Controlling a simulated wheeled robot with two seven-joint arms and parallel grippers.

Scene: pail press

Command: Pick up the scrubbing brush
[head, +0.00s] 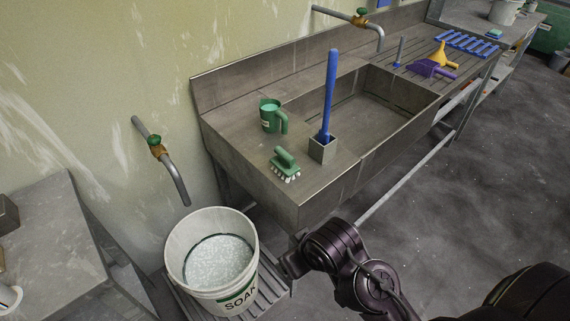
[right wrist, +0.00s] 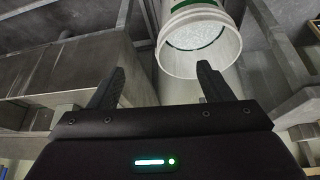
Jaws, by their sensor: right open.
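The scrubbing brush (head: 284,163) has a green handle and white bristles. It rests bristles down on the near left deck of the steel sink (head: 325,187), between the sink's front edge and a green mug. My right gripper (right wrist: 160,68) is open, with nothing between its fingers in the right wrist view. In the head view my right arm reaches in low, in front of the sink and beside the white pail, well below and apart from the brush. My left gripper is out of view.
A green mug (head: 270,117) and a square holder (head: 322,150) with a tall blue-handled tool (head: 330,90) stand near the brush. The pail (head: 185,233) marked SOAK, holding cloudy liquid, stands on a slatted stand below. A purple scoop (head: 428,69) lies on the drainboard.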

